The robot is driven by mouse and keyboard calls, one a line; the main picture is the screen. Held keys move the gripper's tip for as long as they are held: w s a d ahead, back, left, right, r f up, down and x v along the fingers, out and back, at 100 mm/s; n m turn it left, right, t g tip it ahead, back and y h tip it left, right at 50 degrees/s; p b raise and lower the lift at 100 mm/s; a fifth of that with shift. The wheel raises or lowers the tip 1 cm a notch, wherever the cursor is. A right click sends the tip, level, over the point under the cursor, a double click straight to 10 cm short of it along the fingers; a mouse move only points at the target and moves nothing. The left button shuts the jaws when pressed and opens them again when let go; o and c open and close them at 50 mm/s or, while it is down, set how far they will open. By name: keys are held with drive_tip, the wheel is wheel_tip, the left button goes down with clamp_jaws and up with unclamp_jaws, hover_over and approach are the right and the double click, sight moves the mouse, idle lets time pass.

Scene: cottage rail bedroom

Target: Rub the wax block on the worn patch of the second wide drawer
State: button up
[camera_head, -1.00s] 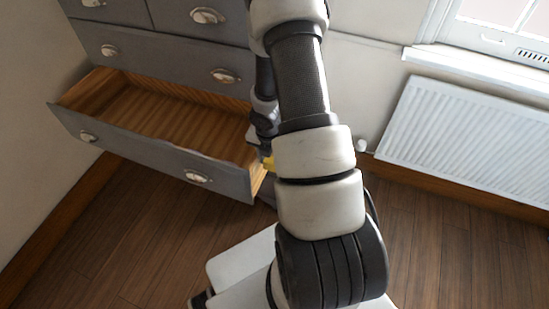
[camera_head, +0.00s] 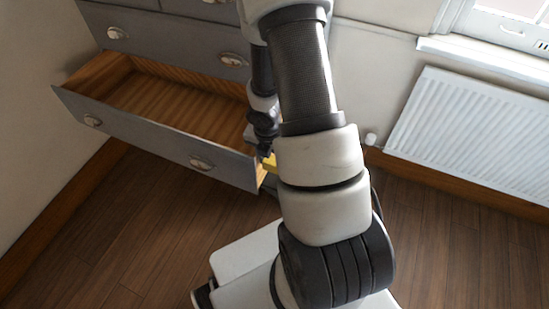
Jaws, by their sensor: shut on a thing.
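The pulled-out wide drawer (camera_head: 150,142) of the grey chest shows a bare wooden inside and two cup handles on its front. My gripper (camera_head: 266,154) is at the drawer's right end, close to the front corner, mostly behind my own arm. It is shut on a small yellow block (camera_head: 269,162), which I take for the wax block; only part of it shows. The block is beside the drawer's right side near the front; I cannot tell whether it touches. The worn patch cannot be made out, as my arm covers that area.
The chest's closed upper drawers (camera_head: 165,38) are above the open one. A white radiator (camera_head: 470,130) hangs on the wall under the window at right. The wooden floor (camera_head: 110,240) is clear in front of the drawer.

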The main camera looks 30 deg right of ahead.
drive_tip(key=shift+w+a, duration=0.1)
drive_tip(key=shift+a, duration=0.05)
drive_tip(key=s+d+b, duration=0.2)
drive_tip(key=s+d, duration=0.3)
drive_tip(key=s, duration=0.1)
drive_tip(key=shift+s, duration=0.2)
idle(0.4)
drive_tip(key=shift+w+d, duration=0.1)
drive_tip(key=shift+d, duration=0.05)
idle(0.3)
